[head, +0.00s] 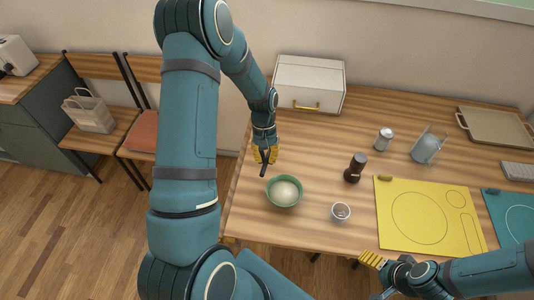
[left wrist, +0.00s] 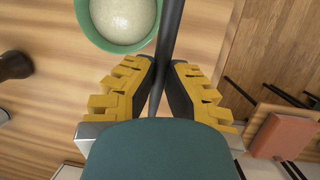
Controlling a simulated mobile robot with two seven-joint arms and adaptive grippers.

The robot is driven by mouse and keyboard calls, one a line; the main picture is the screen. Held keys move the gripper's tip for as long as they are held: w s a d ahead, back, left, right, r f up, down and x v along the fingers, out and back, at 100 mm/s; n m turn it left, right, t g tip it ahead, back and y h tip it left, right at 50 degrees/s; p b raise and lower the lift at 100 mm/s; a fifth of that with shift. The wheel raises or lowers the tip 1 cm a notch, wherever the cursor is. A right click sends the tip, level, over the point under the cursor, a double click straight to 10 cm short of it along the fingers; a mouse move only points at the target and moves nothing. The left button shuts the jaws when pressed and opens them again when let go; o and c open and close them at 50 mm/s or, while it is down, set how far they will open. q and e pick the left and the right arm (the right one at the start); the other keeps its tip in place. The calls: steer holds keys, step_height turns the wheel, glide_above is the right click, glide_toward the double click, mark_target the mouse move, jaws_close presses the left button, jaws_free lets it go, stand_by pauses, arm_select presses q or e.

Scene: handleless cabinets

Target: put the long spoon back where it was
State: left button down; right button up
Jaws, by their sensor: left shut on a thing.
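The long spoon shows as a dark thin rod (left wrist: 171,38) in the left wrist view. My left gripper (left wrist: 158,78) is shut on it. In the head view my left gripper (head: 265,154) is over the left part of the table, with a dark end of the spoon (head: 264,170) below the fingers. The spoon's other end is hidden. A green bowl (head: 270,200) with pale contents stands just below the gripper in the picture; the rod passes beside its rim in the wrist view. My right gripper (head: 372,260) is at the table's front edge, its fingers unclear.
A white box (head: 308,78) with a yellow handle stands at the back left. A dark mill (head: 355,168), small cup (head: 340,212), jar (head: 383,139) and glass vessel (head: 427,147) stand mid-table. A yellow mat (head: 392,236), teal mat (head: 496,208) and tray (head: 497,129) lie right.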

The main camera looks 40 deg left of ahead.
arm_select(q)
steer(key=w+a+f+m+t+y+b, duration=0.2)
steer(key=w+a+m+t+y, duration=0.15)
steer(key=w+a, duration=0.4)
steer(key=shift+m+g+h, duration=0.45)
steer(key=f, duration=0.3)
steer(key=s+a+f, duration=0.1)
steer(key=f, duration=0.2)
steer(key=f+b, duration=0.1)
steer(key=f, duration=0.2)
steer(key=shift+s+a+f, duration=0.1)
steer(key=shift+s+a, duration=0.25)
steer(key=shift+s, duration=0.05)
steer(key=c, duration=1.5)
jaws_free()
steer(key=shift+f, duration=0.1)
steer(key=o, duration=0.4)
steer(key=shift+c, duration=0.2)
